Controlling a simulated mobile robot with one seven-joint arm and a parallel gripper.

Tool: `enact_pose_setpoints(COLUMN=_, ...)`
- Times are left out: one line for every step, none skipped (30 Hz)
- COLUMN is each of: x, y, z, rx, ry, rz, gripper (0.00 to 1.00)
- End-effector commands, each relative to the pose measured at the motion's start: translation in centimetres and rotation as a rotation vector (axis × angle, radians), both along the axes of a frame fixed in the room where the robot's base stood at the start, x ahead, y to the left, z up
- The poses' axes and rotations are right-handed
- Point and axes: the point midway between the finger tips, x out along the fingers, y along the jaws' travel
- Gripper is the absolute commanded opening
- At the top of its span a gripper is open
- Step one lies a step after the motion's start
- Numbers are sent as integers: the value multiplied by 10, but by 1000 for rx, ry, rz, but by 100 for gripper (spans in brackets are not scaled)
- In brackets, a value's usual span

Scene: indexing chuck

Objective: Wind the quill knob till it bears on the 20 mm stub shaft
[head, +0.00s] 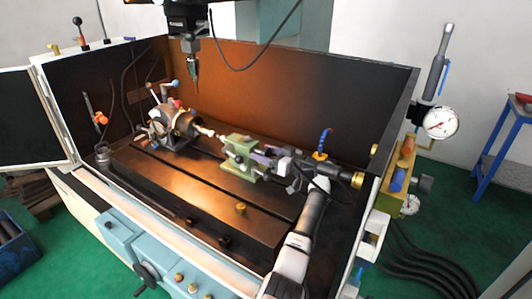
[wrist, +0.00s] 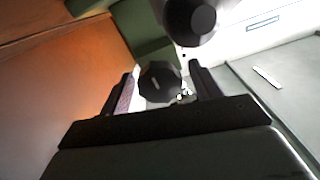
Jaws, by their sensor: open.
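The green tailstock (head: 240,158) stands on the machine table, with its green body (wrist: 140,32) at the top of the wrist view. A dark faceted knob (wrist: 160,82), which looks like the quill knob, sits between my fingers. My gripper (wrist: 163,74) is open, one finger on each side of the knob; I cannot tell whether either touches it. In the head view my gripper (head: 273,160) is at the tailstock's right end and hides the knob. The chuck (head: 178,124) holds a small pale stub shaft (head: 206,131) pointing at the tailstock. Whether the quill touches it is too small to tell.
A second black round knob (wrist: 190,18) is close above my fingers in the wrist view. A spindle head (head: 190,38) hangs over the chuck. The enclosure's back wall (head: 300,85) is behind.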

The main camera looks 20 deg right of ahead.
Motion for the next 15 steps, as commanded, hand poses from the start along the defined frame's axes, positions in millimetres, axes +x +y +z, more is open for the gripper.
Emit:
enact_pose_setpoints(x=0, y=0, z=0, rx=0, ry=0, rz=0, gripper=63)
enact_pose_setpoints(x=0, y=0, z=0, rx=0, ry=0, rz=0, gripper=63)
enact_pose_setpoints(x=0, y=0, z=0, rx=0, ry=0, rz=0, gripper=60)
enact_pose_setpoints(x=0, y=0, z=0, rx=0, ry=0, rz=0, gripper=57)
enact_pose_setpoints(x=0, y=0, z=0, rx=0, ry=0, rz=0, gripper=53)
enact_pose_setpoints(x=0, y=0, z=0, rx=0, ry=0, rz=0, gripper=47)
enact_pose_setpoints(x=0, y=0, z=0, rx=0, ry=0, rz=0, gripper=43)
enact_pose_setpoints(x=0, y=0, z=0, rx=0, ry=0, rz=0, gripper=40)
enact_pose_setpoints(x=0, y=0, z=0, rx=0, ry=0, rz=0, gripper=34)
enact_pose_setpoints(x=0, y=0, z=0, rx=0, ry=0, rz=0, gripper=30)
enact_pose_setpoints(x=0, y=0, z=0, rx=0, ry=0, rz=0, gripper=26)
enact_pose_setpoints(x=0, y=0, z=0, rx=0, ry=0, rz=0, gripper=21)
enact_pose_setpoints(x=0, y=0, z=0, rx=0, ry=0, rz=0, gripper=18)
enact_pose_setpoints(x=0, y=0, z=0, rx=0, ry=0, rz=0, gripper=18)
enact_pose_setpoints(x=0, y=0, z=0, rx=1, ry=1, rz=0, gripper=18)
